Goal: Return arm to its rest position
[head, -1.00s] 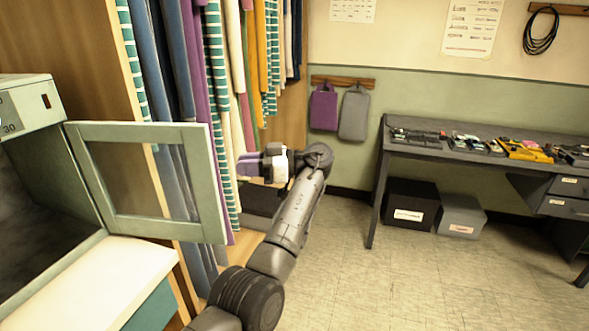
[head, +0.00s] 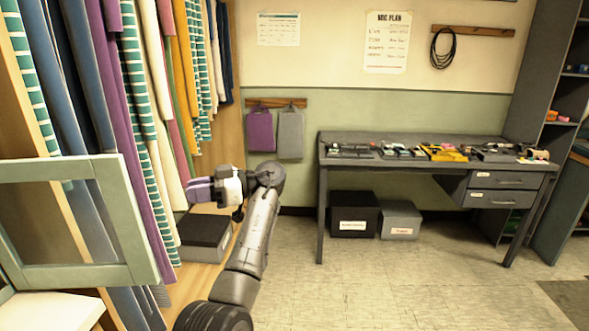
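My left arm comes in from the bottom of the head view and reaches up and forward. Its gripper (head: 198,190) points left, toward the hanging clothes (head: 145,110). Its purple-tipped fingers lie close in line, and I cannot tell whether they are open or shut. I see no object held in it. My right gripper is not in view.
A framed cabinet door (head: 132,225) stands open at the left, above a pale surface (head: 45,312). A grey box (head: 205,232) sits under the clothes. A desk (head: 400,165) with several small items stands at the back, two boxes (head: 354,212) beneath it. The floor (head: 400,285) is clear.

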